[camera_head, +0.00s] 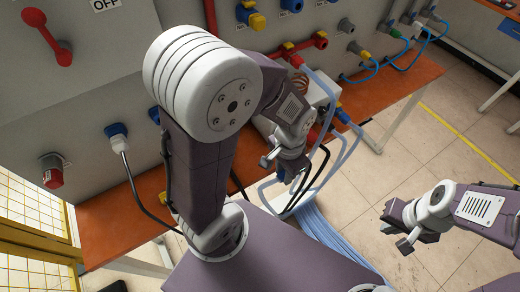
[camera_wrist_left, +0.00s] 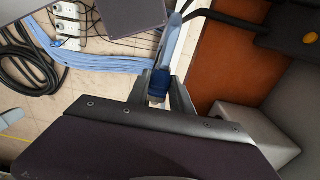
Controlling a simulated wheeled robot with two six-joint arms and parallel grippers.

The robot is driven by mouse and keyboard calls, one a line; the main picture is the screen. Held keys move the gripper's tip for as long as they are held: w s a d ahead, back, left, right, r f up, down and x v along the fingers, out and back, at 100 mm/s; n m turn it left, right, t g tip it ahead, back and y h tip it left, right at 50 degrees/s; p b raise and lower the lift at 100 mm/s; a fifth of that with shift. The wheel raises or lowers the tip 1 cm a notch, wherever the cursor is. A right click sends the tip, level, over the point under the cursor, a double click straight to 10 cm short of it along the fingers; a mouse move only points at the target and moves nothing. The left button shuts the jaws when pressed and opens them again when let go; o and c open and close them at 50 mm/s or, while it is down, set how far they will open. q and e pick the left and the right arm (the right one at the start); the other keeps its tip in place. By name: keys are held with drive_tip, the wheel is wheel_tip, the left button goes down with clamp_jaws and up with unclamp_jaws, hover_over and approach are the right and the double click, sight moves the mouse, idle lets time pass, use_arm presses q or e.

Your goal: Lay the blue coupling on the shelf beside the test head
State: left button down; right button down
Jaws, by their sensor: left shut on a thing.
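The blue coupling (camera_wrist_left: 160,83) sits between the two dark fingers of my left gripper (camera_wrist_left: 160,92) in the left wrist view. A light blue hose (camera_wrist_left: 170,45) runs from it. In the head view my left gripper (camera_head: 283,172) is in front of the orange-brown shelf (camera_head: 400,98), below the grey box (camera_head: 318,94) with a copper coil, which looks like the test head. The gripper is shut on the coupling. My right gripper (camera_head: 395,236) is over the floor at the right, away from the shelf. Its finger gap is unclear.
Black and light blue hoses (camera_head: 325,225) hang below the shelf edge and pile on the floor. A grey panel with coloured connectors (camera_head: 345,26) stands behind the shelf. The shelf right of the box is partly bare. A yellow mesh fence (camera_head: 35,205) stands at the left.

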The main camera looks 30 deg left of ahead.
use_arm(q)
drive_tip(key=p, duration=0.2)
hover_over(251, 144)
wheel_tip(251, 144, down, 3)
drive_tip(key=shift+d+r+b, duration=0.1)
drive_tip(key=shift+r+b, duration=0.1)
drive_tip(key=shift+b, duration=0.3)
wheel_tip(251, 144, down, 4)
drive_tip(key=shift+f, duration=0.1)
drive_tip(key=shift+w+f, duration=0.15)
drive_tip(key=shift+f, duration=0.05)
drive_tip(key=shift+f+b, duration=0.15)
drive_tip(key=shift+b, duration=0.2)
drive_tip(key=c, duration=1.1)
unclamp_jaws()
drive_tip(key=shift+c, duration=0.2)
